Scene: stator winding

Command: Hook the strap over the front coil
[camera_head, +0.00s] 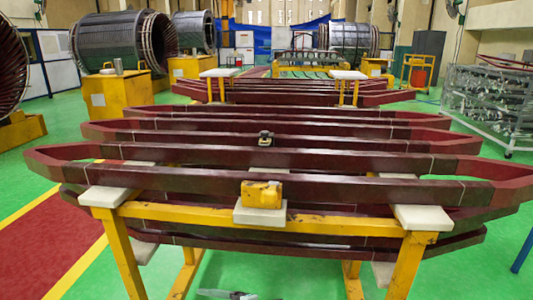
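The front coil (330,189) is a long dark red bar loop with pointed ends, lying across a yellow stand nearest to me. No strap can be made out for certain. A small black and yellow item (265,138) sits on the coils behind the front one. A yellow block (262,194) rests against the middle of the front coil, above a white pad. A small grey-white and dark item (225,294) shows at the bottom edge, cut off; I cannot tell what it is. Neither of my grippers can be made out in this view.
The yellow stand (270,213) carries white pads (422,218) under the coil. More coils (290,92) lie behind. A metal rack (492,105) stands at the right, and large stators (108,42) at the back left. Green floor is free on the left.

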